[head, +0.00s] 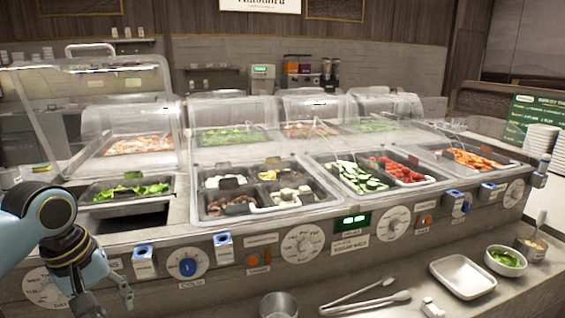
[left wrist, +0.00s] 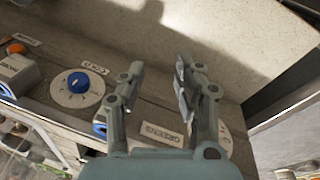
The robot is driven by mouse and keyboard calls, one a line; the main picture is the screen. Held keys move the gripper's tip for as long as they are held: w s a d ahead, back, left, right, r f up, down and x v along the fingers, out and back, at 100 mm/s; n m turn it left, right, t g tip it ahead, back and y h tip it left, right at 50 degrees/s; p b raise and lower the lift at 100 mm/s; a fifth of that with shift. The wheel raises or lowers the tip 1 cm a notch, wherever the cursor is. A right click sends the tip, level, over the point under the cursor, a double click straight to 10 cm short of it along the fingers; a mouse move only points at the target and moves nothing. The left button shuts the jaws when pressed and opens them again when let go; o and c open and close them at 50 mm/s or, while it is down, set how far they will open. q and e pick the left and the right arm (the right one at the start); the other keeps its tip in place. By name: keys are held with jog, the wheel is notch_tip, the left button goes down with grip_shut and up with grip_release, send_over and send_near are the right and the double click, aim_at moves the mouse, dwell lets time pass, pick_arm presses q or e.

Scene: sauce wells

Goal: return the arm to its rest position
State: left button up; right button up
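My left arm (head: 52,215) comes in from the left edge of the head view and bends down in front of the counter. My left gripper (head: 110,291) hangs low by the counter's front panel, left of the blue COLD knob (head: 187,267). In the left wrist view the two fingers of the gripper (left wrist: 158,72) stand apart with nothing between them, so it is open and empty. The blue knob (left wrist: 77,82) shows there to the left of the fingers, apart from them. My right gripper is in neither view.
The salad counter (head: 330,215) holds several food pans under clear guards, one lid (head: 85,65) raised. On the lower ledge are a metal cup (head: 278,305), tongs (head: 370,303), a white dish (head: 463,276) and a bowl of greens (head: 505,260).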

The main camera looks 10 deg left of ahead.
pick_arm(q)
jog(key=s+d+r+m+t+y, duration=0.1)
jog(key=s+d+m, duration=0.4)
jog(key=s, duration=0.4)
jog(key=s+d+r+m+t+y, duration=0.1)
jog(key=s+d+r+m, duration=0.1)
jog(key=s+d+m, duration=0.55)
jog(key=s+a+f+n+g+b, duration=0.1)
jog(key=a+f+b, duration=0.15)
jog(key=f, duration=1.05)
jog(key=s+a+f+b, duration=0.15)
jog(key=f+b, duration=0.25)
jog(key=f, duration=0.8)
jog(key=s+a+f+n+g+b, duration=0.1)
jog(key=s+a+f+b, duration=0.15)
jog(key=f, duration=1.05)
jog(key=s+f+b, duration=0.3)
jog(key=s+f, duration=0.5)
jog(key=f, duration=0.2)
jog(key=s+f+g+b, duration=0.1)
jog(key=s+f+b, duration=0.3)
jog(key=s+f, duration=0.4)
notch_tip(320, 180, down, 3)
jog(key=shift+s+r, duration=0.1)
jog(key=shift+s, duration=0.2)
jog(key=shift+n, duration=0.25)
